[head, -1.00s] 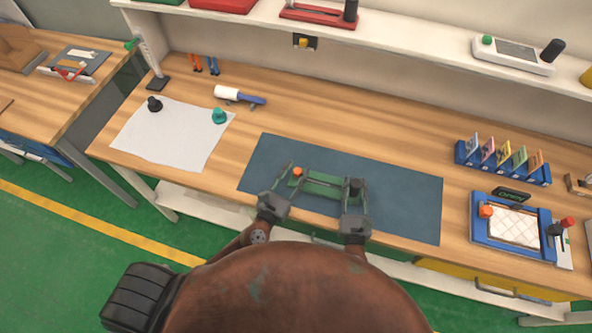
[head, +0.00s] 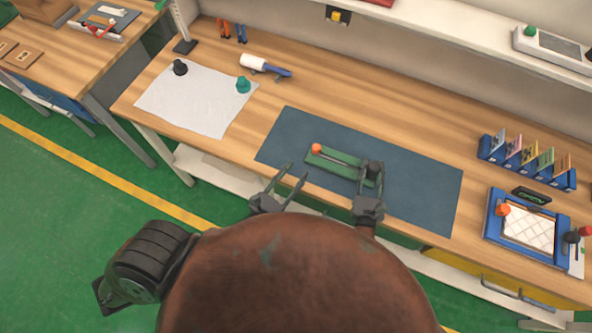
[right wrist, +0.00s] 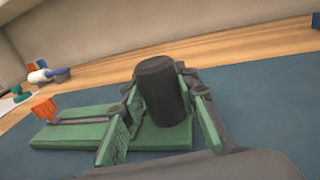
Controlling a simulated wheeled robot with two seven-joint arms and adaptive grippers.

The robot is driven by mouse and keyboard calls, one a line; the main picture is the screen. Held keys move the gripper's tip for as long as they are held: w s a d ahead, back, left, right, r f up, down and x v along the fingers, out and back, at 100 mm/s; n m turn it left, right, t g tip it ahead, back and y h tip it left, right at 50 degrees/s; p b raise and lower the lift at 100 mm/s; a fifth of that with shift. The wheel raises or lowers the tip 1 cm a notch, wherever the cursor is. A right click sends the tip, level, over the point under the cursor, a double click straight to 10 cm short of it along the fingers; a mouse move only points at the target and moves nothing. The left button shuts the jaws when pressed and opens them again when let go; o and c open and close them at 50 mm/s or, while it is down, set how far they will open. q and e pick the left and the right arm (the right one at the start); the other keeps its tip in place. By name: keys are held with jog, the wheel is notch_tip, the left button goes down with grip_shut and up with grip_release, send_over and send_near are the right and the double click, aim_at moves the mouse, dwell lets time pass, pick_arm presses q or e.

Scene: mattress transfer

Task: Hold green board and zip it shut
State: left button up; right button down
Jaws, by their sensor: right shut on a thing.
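The green board (head: 335,164) lies on the dark blue mat, with a dark slot along its length. An orange knob (head: 316,148) stands at its left end and a black cylinder (head: 372,168) at its right end. My right gripper (head: 372,182) is shut on the black cylinder. In the right wrist view the black cylinder (right wrist: 163,90) stands upright between the green-padded fingers, and the orange knob (right wrist: 43,106) is at the board's far left end. My left gripper (head: 296,172) is open and empty, apart from the board, to the left of it and nearer the front edge.
The blue mat (head: 425,188) has free room right of the board. A white sheet (head: 198,98) with a black and a teal knob lies at the left. A blue card rack (head: 530,163) and a blue-framed tray (head: 490,225) stand at the right.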

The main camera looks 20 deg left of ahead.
jog(key=c, duration=1.4)
grip_release()
